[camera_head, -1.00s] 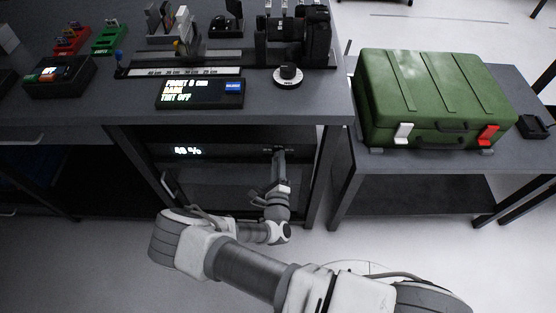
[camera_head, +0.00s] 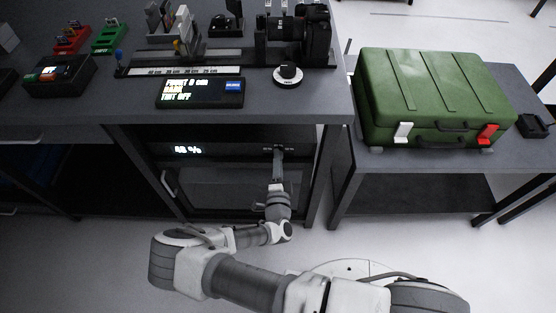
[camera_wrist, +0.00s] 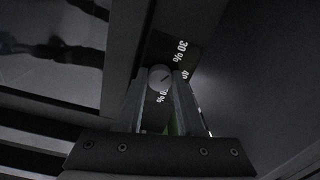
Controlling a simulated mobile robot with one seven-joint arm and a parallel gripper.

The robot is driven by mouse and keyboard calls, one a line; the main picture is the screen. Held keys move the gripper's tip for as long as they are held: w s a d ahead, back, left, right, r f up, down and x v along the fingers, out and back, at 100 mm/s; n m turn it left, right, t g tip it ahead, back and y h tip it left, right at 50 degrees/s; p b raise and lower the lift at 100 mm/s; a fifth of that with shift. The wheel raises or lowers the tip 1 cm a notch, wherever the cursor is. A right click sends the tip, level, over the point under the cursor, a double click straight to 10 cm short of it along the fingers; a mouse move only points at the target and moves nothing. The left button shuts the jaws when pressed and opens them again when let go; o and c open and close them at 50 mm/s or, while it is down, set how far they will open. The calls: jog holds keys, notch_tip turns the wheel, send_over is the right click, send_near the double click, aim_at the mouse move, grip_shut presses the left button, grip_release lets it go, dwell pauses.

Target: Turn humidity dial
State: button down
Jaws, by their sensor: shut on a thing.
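The humidity dial (camera_wrist: 160,76) is a small round grey knob with a dark mark in the wrist view. White percent labels stand around it, one reading 30 %. My gripper (camera_wrist: 161,88) has its two fingers on either side of the dial and is shut on it. In the head view my gripper (camera_head: 278,152) reaches the right part of the dark panel under the table, and the dial is hidden there. A lit percent display (camera_head: 187,150) is on the same panel to the left; its digits are too blurred to read surely.
A glass-fronted cabinet door (camera_head: 220,187) lies below the panel, close to my arm. A table leg (camera_head: 322,180) stands just right of my gripper. Above are a black-and-white knob (camera_head: 288,75) and a text display (camera_head: 200,92). A green case (camera_head: 430,95) sits on the right table.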

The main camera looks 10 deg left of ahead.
jog(key=shift+n, duration=0.3)
jog(key=c, duration=0.5)
grip_release()
